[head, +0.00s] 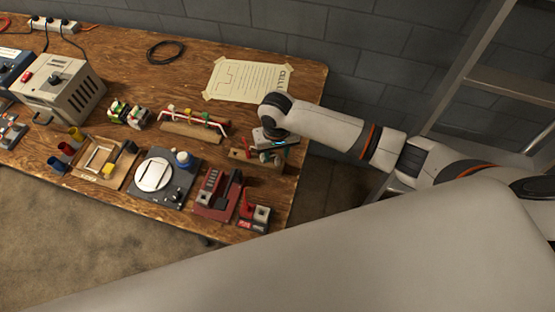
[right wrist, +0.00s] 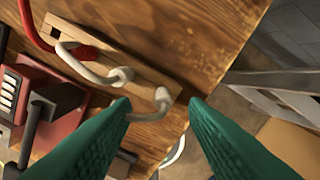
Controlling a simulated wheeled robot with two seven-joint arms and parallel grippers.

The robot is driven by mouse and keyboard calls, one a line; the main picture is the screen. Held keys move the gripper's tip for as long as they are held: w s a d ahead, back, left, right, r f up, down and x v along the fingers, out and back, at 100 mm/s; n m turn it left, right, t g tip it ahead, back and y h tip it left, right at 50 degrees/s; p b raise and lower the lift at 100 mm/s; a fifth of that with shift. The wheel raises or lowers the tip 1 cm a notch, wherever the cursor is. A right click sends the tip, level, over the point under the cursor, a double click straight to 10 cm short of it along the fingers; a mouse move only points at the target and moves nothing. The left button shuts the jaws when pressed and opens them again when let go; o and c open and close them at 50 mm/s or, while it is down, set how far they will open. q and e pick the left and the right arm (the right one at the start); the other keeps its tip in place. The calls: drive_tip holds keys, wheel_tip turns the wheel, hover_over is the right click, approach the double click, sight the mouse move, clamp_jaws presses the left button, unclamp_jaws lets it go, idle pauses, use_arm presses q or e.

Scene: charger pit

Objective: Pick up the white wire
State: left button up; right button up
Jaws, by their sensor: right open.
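The white wire (right wrist: 88,70) shows in the right wrist view, bent over a wooden block (right wrist: 140,60) with a rounded bend near its middle. One white end (right wrist: 161,98) sticks out toward my right gripper (right wrist: 160,104). The gripper's two green fingers are apart, with that end seen between their tips; I cannot tell whether they touch it. In the head view the right gripper (head: 272,151) is over the small wooden block (head: 240,156) near the table's right edge and hides the wire there. My left gripper is not in view.
A red wire (right wrist: 35,28) lies beside the white one. A dark red device (head: 216,193) stands in front of the block, and another wooden block with wires (head: 192,131) is to its left. A taped paper sheet (head: 248,80) lies behind. The table (head: 135,75) ends just right.

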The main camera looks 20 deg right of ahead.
sight(278, 159)
wheel_tip(278, 159, down, 3)
drive_tip(key=shift+d+f, duration=0.15)
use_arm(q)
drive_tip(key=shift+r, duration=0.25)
use_arm(e)
drive_tip(key=shift+c, duration=0.2)
clamp_jaws()
